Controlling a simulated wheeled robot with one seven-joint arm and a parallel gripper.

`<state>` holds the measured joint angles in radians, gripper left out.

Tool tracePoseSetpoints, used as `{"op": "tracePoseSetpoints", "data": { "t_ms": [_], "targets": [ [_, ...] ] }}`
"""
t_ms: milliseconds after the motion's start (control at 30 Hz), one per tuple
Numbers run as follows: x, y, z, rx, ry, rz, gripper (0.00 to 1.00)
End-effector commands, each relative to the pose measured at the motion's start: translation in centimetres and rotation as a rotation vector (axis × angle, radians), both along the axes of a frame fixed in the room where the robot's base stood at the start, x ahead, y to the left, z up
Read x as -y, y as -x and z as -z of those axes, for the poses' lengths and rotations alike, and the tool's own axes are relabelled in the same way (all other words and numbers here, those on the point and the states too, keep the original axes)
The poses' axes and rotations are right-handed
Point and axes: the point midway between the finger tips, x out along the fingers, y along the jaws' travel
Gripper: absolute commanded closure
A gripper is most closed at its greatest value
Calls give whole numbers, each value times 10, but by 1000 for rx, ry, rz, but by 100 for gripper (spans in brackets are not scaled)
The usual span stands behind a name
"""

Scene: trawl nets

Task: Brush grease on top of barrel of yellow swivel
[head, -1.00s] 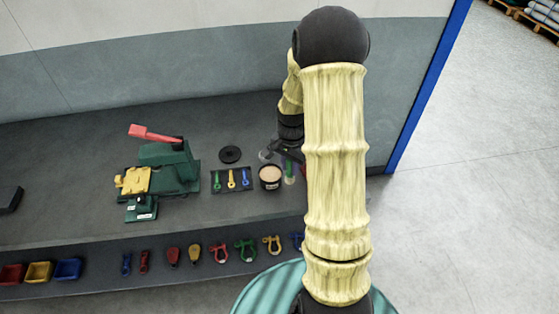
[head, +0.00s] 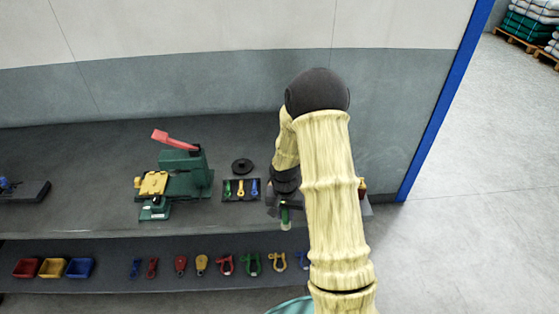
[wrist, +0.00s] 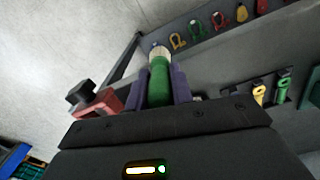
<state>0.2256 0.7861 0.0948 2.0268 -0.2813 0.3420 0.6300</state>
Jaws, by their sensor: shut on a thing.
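My gripper (wrist: 160,92) is shut on the green handle of a brush (wrist: 160,82) with pale bristles; in the head view the brush (head: 285,215) hangs near the bench's front edge. A yellow piece (head: 152,183) sits at the left of a green vise-like fixture (head: 184,172) with a red lever. A slim yellow piece (head: 241,188) lies between a green and a blue one on a dark mat. I cannot tell which yellow piece is the swivel. The pale-filled pot is hidden behind my arm in the head view.
A black disc (head: 242,166) lies behind the mat. The lower shelf (head: 110,284) holds red, yellow and blue bins and several coloured fittings. A red and black item (wrist: 98,103) is beside the gripper in the wrist view. Bench space left of the fixture is mostly clear.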

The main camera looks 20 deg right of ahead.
Motion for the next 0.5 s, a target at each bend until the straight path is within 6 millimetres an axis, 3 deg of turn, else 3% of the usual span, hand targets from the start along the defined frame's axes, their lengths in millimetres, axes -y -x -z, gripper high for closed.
{"op": "tracePoseSetpoints", "data": {
  "t_ms": [367, 500],
  "targets": [
    [-57, -1, 58, -7, -18, -411, 100],
    [-72, 0, 71, -5, -26, -514, 100]
  ]
}}
